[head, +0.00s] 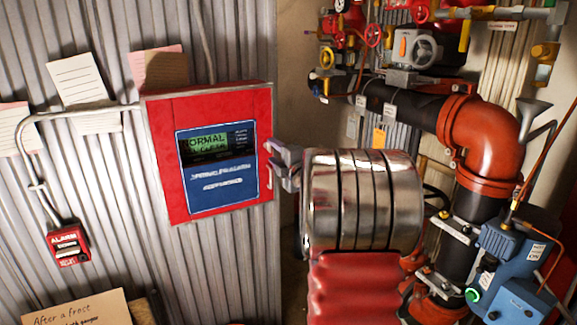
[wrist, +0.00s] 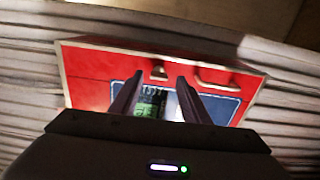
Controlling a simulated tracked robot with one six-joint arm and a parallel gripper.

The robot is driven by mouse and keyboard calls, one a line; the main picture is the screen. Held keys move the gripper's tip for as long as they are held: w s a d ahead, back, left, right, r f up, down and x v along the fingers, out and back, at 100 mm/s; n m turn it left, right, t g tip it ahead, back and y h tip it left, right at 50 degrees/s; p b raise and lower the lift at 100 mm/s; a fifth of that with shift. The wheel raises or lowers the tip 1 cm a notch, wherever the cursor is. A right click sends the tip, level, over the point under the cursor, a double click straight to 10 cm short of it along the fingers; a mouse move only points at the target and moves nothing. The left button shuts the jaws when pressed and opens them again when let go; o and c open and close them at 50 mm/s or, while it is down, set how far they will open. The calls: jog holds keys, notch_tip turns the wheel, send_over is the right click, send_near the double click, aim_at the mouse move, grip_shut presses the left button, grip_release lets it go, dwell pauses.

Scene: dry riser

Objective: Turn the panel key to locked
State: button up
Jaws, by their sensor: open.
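The red alarm panel (head: 160,165) hangs on the corrugated wall, with a blue face (head: 215,195) and a green display reading "NORMAL" (head: 205,143). In the wrist view the panel (wrist: 90,75) appears turned, its right edge at the top. A small brass-coloured piece, seemingly the panel key (wrist: 158,72), sits near that edge between my fingertips; its turn position is too blurred to tell. In the head view I cannot make it out beside my gripper. My gripper (head: 278,163) is open at the panel's right edge. In the wrist view, my gripper (wrist: 157,82) has its fingers either side of the key; contact is unclear.
A red alarm box (head: 69,243) and conduit (head: 75,110) are left of the panel. Red and black pipework (head: 480,140) with valves and a blue unit (head: 505,260) crowd the right side.

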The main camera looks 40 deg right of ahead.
jog(key=v, duration=1.1)
jog(key=shift+s+a, duration=0.2)
jog(key=shift+s, duration=0.1)
